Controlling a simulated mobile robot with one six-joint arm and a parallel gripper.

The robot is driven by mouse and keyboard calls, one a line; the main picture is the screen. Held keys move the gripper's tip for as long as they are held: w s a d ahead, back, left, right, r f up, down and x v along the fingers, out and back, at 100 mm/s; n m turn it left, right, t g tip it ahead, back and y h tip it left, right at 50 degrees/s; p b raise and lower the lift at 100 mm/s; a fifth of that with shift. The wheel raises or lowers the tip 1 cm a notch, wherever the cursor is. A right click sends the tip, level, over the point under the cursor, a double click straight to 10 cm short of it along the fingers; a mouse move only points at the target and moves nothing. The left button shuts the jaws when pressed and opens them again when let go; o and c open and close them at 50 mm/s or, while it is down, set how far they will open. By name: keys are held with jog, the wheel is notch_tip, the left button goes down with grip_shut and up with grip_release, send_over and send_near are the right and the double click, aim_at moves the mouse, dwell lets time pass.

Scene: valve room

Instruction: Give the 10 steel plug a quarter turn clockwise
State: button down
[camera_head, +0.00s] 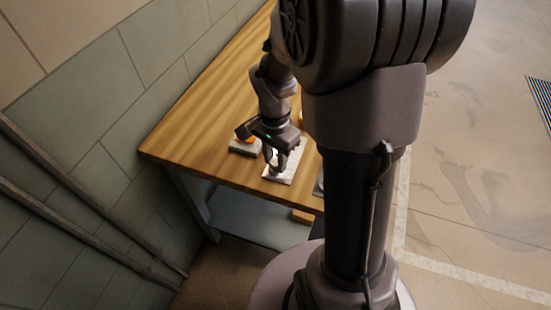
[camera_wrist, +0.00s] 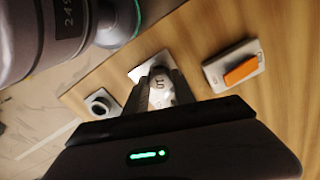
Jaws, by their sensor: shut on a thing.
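The steel plug (camera_wrist: 160,88) is a pale round piece with dark marks on its face, too small to read surely. It stands on a white plate (camera_wrist: 146,64) on the wooden table. My gripper (camera_wrist: 160,95) has one finger on each side of the plug and is shut on it in the wrist view. In the head view my gripper (camera_head: 275,168) reaches down over the white plate (camera_head: 284,177), and its fingers hide most of the plug.
A plate with a dark round fitting (camera_wrist: 99,106) is on the left. The wooden table (camera_head: 190,128) has bare room toward the wall.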

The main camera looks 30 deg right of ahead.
jog(key=shift+f, duration=0.1)
dwell(0.3)
jog(key=shift+f+m+b, duration=0.1)
jog(key=shift+m+b, duration=0.35)
jog(key=shift+m, duration=1.05)
jog(key=c, duration=1)
grip_release()
jog(key=shift+s, duration=0.15)
jog(key=shift+o, duration=0.2)
jog(key=c, duration=0.4)
jog(key=shift+o, duration=1.4)
